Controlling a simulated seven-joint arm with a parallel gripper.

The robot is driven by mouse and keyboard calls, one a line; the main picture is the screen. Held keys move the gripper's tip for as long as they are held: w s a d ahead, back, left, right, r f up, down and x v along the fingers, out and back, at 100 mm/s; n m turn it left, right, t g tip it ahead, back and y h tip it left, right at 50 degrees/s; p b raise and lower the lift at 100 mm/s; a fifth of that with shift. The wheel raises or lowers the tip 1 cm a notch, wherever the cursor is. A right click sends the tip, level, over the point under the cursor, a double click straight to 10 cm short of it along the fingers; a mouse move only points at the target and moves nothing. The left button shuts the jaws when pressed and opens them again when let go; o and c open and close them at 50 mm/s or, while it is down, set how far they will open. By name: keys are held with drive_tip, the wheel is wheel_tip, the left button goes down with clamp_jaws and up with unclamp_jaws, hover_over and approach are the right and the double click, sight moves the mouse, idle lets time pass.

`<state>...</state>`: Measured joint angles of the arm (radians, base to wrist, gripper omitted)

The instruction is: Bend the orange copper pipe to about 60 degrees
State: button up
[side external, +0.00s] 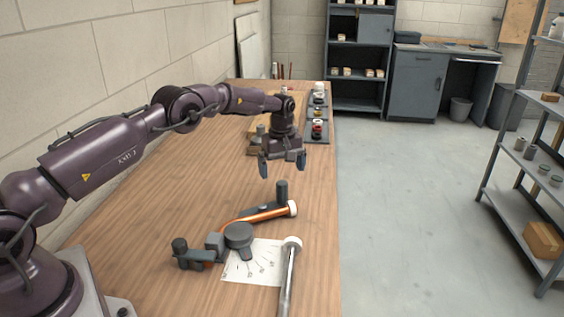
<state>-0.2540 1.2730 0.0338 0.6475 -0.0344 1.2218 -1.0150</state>
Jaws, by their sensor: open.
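The orange copper pipe (262,215) lies in a dark pipe bender on the wooden table. It runs past the bender's round former (239,235) and ends at a white cap at the upper right. A silver lever (288,275) with a white tip lies at the right, over the edge of a white angle sheet (253,267) with marks on it. The marks are too small to read. My gripper (283,170) is open and empty, pointing down above the table, behind and above the capped end of the pipe.
A dark upright knob (282,190) stands near the pipe's capped end. A dark tray (318,130) with several small items lies at the table's far right edge. A board and small blocks lie behind my gripper. The table left of the bender is clear.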

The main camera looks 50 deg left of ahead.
sight(282, 183)
drive_tip(key=shift+f, duration=3.15)
drive_tip(key=c, duration=1.1)
drive_tip(key=shift+w+d+m, duration=0.15)
drive_tip(key=shift+d+m, duration=0.3)
drive_tip(key=shift+d, duration=0.3)
drive_tip(key=shift+w+d+m, duration=0.15)
drive_tip(key=shift+d+m, duration=0.3)
drive_tip(key=shift+d, duration=0.4)
drive_tip(key=shift+o, duration=0.6)
drive_tip(key=shift+d, duration=0.15)
drive_tip(key=o, duration=1)
drive_tip(key=shift+r, duration=3.5)
